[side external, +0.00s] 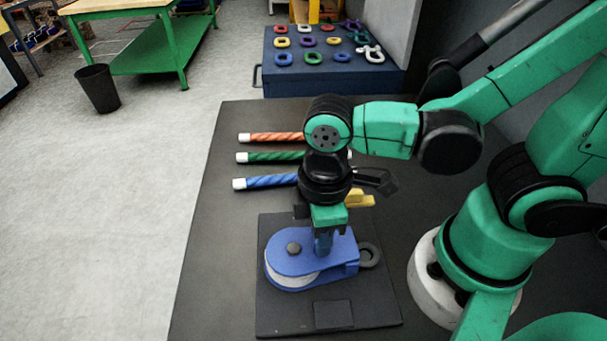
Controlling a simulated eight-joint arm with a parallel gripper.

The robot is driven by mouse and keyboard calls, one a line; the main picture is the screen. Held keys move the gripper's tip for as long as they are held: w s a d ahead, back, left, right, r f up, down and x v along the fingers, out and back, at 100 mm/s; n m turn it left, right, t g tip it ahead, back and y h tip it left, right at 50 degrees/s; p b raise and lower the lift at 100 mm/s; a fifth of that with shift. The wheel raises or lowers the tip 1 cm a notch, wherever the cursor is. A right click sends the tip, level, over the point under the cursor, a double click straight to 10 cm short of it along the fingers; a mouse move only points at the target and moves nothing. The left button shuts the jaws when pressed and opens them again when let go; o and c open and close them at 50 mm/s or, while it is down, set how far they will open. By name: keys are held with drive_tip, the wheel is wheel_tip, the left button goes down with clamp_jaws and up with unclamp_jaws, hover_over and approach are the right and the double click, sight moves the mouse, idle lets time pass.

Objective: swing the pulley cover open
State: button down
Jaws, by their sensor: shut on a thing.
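The blue pulley cover (290,264) lies over a pale pulley wheel (292,281) on a dark square plate (375,308). A dark round bolt head shows at the cover's left part. A dark ring (369,254) sits at the pulley's right end. My gripper (323,245) points straight down and is shut on a blue upright part of the pulley cover. The gripper and wrist hide the far edge of the cover. I cannot see a gap between the cover and the wheel's far side.
Orange (275,137), green (272,156) and blue (268,182) rope pieces lie behind the pulley. A yellow piece (358,199) is beside my wrist. A blue cabinet (320,82) with several coloured links stands at the back. The mat's left front is clear.

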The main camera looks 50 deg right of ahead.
sight(286, 230)
drive_tip(key=n, duration=0.1)
drive_tip(key=w+n, duration=0.1)
drive_tip(key=n, duration=0.3)
drive_tip(key=shift+w+d, duration=0.25)
drive_tip(key=shift+d, duration=0.1)
drive_tip(key=n, duration=0.1)
drive_tip(key=w+n, duration=0.1)
drive_tip(key=n, duration=0.3)
drive_tip(key=shift+w, duration=0.35)
drive_tip(key=n, duration=0.2)
drive_tip(key=w+n, duration=0.1)
drive_tip(key=n, duration=0.2)
drive_tip(key=shift+w+a+n, duration=0.25)
drive_tip(key=shift+a+n, duration=0.1)
drive_tip(key=shift+n, duration=0.05)
drive_tip(key=shift+w+a+n, duration=0.2)
drive_tip(key=shift+a+n, duration=0.05)
drive_tip(key=shift+n, duration=0.85)
drive_tip(key=shift+w+a+n, duration=0.2)
drive_tip(key=shift+a+n, duration=0.05)
drive_tip(key=shift+n, duration=0.85)
drive_tip(key=c, duration=0.6)
unclamp_jaws()
drive_tip(key=shift+r, duration=2.8)
